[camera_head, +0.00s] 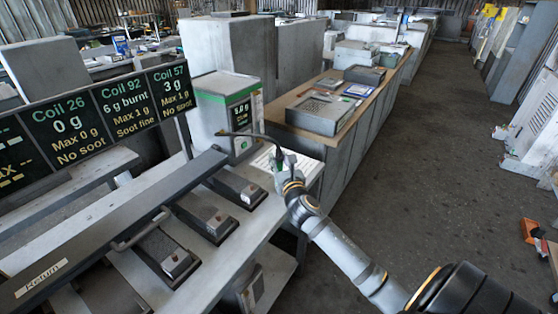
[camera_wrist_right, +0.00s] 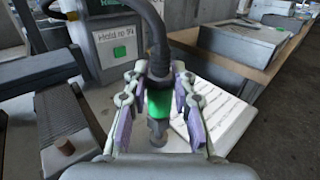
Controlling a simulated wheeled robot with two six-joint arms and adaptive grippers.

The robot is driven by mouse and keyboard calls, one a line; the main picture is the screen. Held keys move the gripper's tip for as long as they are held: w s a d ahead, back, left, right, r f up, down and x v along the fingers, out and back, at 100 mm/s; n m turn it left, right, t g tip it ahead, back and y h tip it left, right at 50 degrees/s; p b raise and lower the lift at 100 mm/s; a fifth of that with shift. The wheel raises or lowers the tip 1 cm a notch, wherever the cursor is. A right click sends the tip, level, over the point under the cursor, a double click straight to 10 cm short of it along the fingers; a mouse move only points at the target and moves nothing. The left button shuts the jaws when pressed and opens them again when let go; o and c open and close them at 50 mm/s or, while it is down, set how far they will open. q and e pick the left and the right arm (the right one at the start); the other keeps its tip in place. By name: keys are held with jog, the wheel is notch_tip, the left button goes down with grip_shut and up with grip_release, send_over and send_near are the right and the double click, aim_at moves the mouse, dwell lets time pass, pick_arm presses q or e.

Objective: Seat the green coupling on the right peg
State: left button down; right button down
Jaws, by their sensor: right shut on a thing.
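The green coupling (camera_wrist_right: 159,104) is on the end of a black hose (camera_wrist_right: 158,40) and sits between the two fingers of my right gripper (camera_wrist_right: 159,84). The fingers are shut on it. A short grey metal post (camera_wrist_right: 157,131) shows just below the coupling in the wrist view; I cannot tell whether it is the right peg or whether the two touch. In the head view my right gripper (camera_head: 280,164) is by the bench end, and the coupling is mostly hidden. My left gripper is not in view.
A grey and green box with a display (camera_head: 228,115) stands behind the gripper, with the hose running from it. A white lined sheet (camera_wrist_right: 215,115) lies beside the gripper. Several dark blocks (camera_head: 206,217) and a long dark rail (camera_head: 110,230) lie to the left.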

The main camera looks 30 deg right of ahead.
jog(key=shift+p, duration=0.3)
jog(key=shift+f+b, duration=1.05)
jog(key=shift+f, duration=0.4)
jog(key=c, duration=1)
grip_release()
jog(key=shift+r, duration=0.1)
jog(key=shift+s, duration=0.1)
jog(key=v, duration=1.2)
